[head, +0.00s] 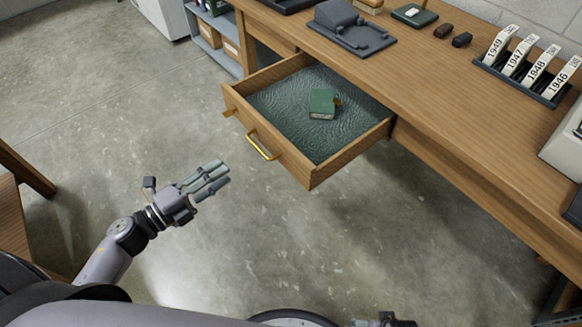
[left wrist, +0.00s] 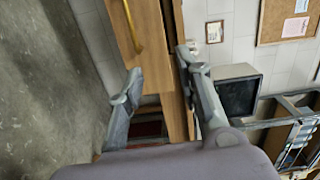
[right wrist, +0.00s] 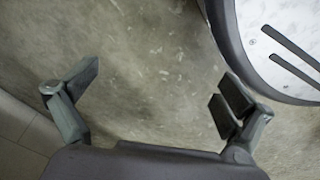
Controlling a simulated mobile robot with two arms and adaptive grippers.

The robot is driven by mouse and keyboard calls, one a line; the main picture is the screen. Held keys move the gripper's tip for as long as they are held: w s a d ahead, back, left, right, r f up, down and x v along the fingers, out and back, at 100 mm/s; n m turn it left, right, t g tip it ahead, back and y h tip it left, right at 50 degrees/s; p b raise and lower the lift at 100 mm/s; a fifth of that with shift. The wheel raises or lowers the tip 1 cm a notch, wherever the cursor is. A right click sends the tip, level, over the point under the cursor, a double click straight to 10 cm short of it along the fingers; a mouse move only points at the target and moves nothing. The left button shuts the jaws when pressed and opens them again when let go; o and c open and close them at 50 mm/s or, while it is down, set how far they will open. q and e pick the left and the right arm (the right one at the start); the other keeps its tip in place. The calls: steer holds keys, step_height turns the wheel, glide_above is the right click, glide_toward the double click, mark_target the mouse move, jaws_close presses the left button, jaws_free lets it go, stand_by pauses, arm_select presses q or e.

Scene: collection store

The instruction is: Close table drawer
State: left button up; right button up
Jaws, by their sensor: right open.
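The wooden table drawer (head: 310,172) is pulled out from the table (head: 450,105). It has a green lining and a brass handle (head: 262,146) on its front. A small green book (head: 322,103) lies inside. My left gripper (head: 218,176) is open and empty, apart from the drawer, in front of and to the left of the handle in the head view. The handle also shows in the left wrist view (left wrist: 131,28), beyond the open fingers. My right gripper (right wrist: 160,88) is open and empty over bare floor; only a bit of it shows at the head view's bottom edge.
The tabletop holds a dark grey device (head: 352,28), a green box (head: 414,15) and a rack of year-marked tabs (head: 522,82). A shelf (head: 218,45) stands behind the drawer. The floor (head: 330,240) before the drawer is clear. A wooden furniture piece (head: 15,215) is at left.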

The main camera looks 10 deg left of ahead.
mark_target(280, 141)
arm_select(q)
steer(key=shift+s+d+r+m, duration=0.15)
steer(key=shift+d+r+m, duration=0.2)
steer(key=shift+d+m, duration=0.2)
steer(key=shift+c, duration=0.6)
steer(key=shift+w+d+r+g+h, duration=0.2)
steer(key=shift+w+g+h, duration=0.1)
steer(key=shift+h, duration=0.1)
steer(key=shift+c, duration=0.7)
steer(key=x, duration=1.2)
steer(key=shift+w+a+f, duration=0.1)
steer(key=shift+f, duration=0.05)
jaws_close()
steer(key=shift+w+d, duration=0.4)
steer(key=shift+w, duration=0.1)
arm_select(e)
steer(key=shift+s+d+f, duration=0.2)
steer(key=shift+s+f, duration=0.35)
steer(key=shift+f, duration=0.05)
arm_select(q)
steer(key=shift+p, duration=0.3)
